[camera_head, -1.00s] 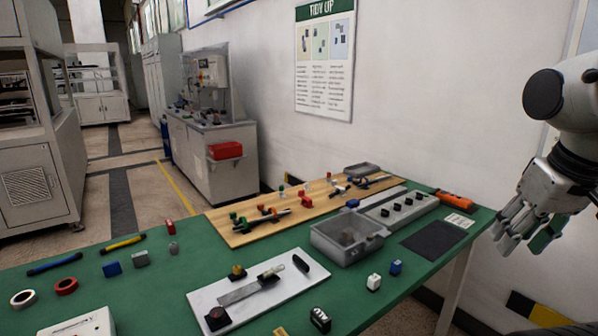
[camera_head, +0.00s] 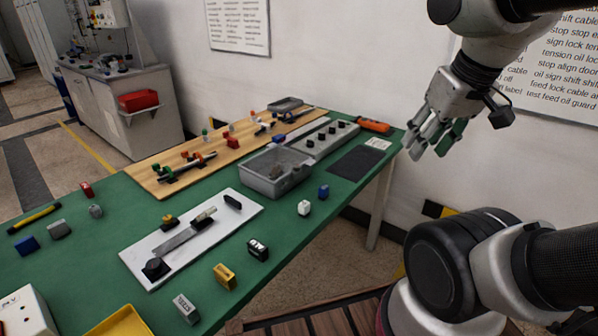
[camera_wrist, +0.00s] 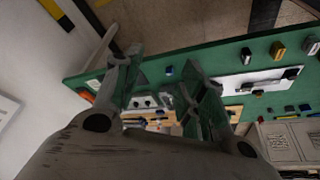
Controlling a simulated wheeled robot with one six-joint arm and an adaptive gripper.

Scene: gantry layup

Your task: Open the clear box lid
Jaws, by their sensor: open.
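A grey box (camera_head: 268,182) stands on the green table, with a small block showing inside. I cannot tell whether a clear lid covers it. My gripper (camera_head: 432,138) is in the air beyond the table's right end, to the right of the box and apart from it. Its fingers are spread and hold nothing. In the wrist view the open fingers (camera_wrist: 166,85) frame part of the table, and the box is partly hidden there.
A white board (camera_head: 215,232) with a metal strip lies left of the box. A blue block (camera_head: 323,192) and a white block (camera_head: 304,208) stand near the front edge. A dark mat (camera_head: 355,161), an orange tool (camera_head: 373,125) and a wooden board (camera_head: 150,178) lie around it.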

